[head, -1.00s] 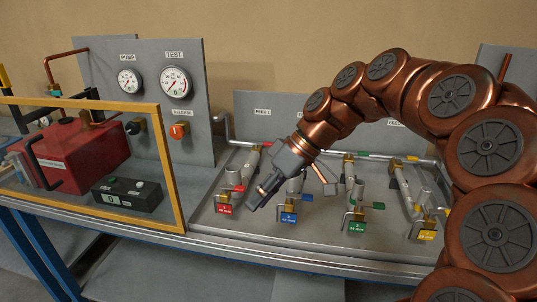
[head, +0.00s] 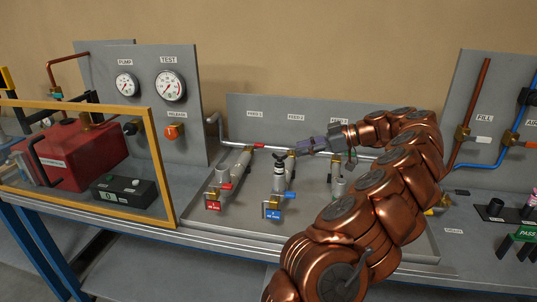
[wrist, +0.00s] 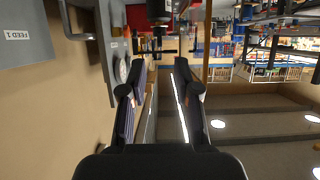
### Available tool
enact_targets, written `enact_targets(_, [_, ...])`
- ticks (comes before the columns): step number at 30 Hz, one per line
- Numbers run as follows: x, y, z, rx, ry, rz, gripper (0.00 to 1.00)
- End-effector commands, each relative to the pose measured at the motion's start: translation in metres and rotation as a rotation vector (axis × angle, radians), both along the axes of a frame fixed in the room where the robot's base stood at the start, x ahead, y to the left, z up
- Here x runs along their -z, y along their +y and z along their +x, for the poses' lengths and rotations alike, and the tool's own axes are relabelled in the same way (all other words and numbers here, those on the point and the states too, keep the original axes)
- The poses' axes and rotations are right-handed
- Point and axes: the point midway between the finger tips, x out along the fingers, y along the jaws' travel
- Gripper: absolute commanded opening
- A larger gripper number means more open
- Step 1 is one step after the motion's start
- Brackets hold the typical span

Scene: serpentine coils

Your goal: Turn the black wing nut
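A small black wing nut (head: 280,157) sits on top of the upright grey fitting of the second branch, above the blue tag (head: 272,213), in the head view. My gripper (head: 299,148) is at the same height, just right of and slightly above the nut, and points left. Whether it touches the nut cannot be told. In the wrist view my gripper (wrist: 159,72) has its two fingers apart with nothing seen between them. A dark cylindrical part shows at the top of the wrist view; I cannot tell whether it is the nut.
A red-tagged branch (head: 213,206) stands left of the blue one. My arm covers the branches at right. A grey panel with a test gauge (head: 170,86) and a yellow-framed guard (head: 165,180) stand at left. A fill panel (head: 480,100) stands at right.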

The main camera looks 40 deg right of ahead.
Motion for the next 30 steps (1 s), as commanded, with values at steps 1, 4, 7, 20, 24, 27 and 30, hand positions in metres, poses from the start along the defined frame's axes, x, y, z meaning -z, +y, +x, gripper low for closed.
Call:
enact_targets(1, [0.000, 0.000, 0.000, 0.001, -0.002, -0.001, 0.31])
enact_targets(4, [0.001, 0.002, 0.004, 0.001, -0.002, 0.000, 0.31])
enact_targets(7, [0.003, 0.008, 0.010, -0.004, -0.002, 0.003, 0.31])
enact_targets(20, [0.019, 0.032, 0.044, -0.005, 0.000, 0.002, 0.31])
enact_targets(24, [0.025, 0.038, 0.053, -0.003, 0.001, 0.003, 0.31])
enact_targets(27, [0.027, 0.041, 0.057, -0.005, 0.000, 0.002, 0.31])
enact_targets(30, [0.028, 0.042, 0.059, -0.003, 0.000, 0.002, 0.31])
